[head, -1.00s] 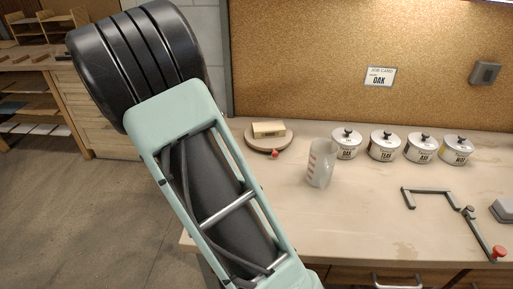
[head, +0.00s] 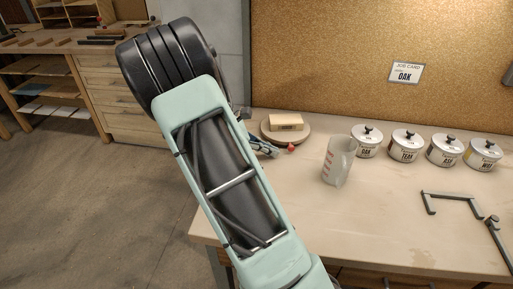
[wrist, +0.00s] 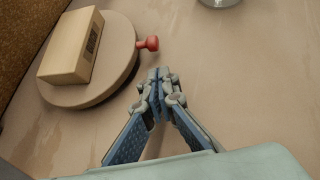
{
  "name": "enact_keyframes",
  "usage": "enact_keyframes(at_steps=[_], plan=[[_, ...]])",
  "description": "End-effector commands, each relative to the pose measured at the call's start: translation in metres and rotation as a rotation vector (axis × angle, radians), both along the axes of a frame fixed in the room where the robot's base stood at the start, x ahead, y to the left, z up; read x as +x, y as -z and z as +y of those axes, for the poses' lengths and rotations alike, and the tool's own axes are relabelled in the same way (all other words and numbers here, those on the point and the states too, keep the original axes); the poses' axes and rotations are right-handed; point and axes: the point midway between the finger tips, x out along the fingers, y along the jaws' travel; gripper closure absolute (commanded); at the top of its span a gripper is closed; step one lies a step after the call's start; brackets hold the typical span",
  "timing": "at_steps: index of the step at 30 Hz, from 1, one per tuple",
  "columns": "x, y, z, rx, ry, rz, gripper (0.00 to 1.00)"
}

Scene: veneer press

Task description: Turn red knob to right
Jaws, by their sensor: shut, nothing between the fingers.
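A small red knob (head: 291,148) sticks out from the edge of a round wooden turntable (head: 270,136) on the bench. In the wrist view the red knob (wrist: 149,43) is on the turntable's right side. A tan block (head: 286,122) with a dark printed label rests on the turntable; the label shows in the wrist view. My gripper (wrist: 157,72) is shut and empty, its fingertips just below the knob in the wrist picture and apart from it. In the head view my gripper (head: 272,150) is partly hidden by my arm, left of the knob.
A clear measuring jug (head: 338,162) with red marks stands right of the turntable. A grey clamp (head: 452,203) lies at right. The front middle bench is clear.

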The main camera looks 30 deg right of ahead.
Motion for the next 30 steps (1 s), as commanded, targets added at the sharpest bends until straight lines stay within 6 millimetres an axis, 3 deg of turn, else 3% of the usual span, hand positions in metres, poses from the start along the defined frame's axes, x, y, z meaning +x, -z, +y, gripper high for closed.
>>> enact_keyframes(at_steps=[7, 30], plan=[[-0.005, -0.004, -0.022, 0.001, 0.001, 0.0, 1.0], [-0.009, -0.005, -0.027, 0.0, 0.001, 0.0, 1.0]])
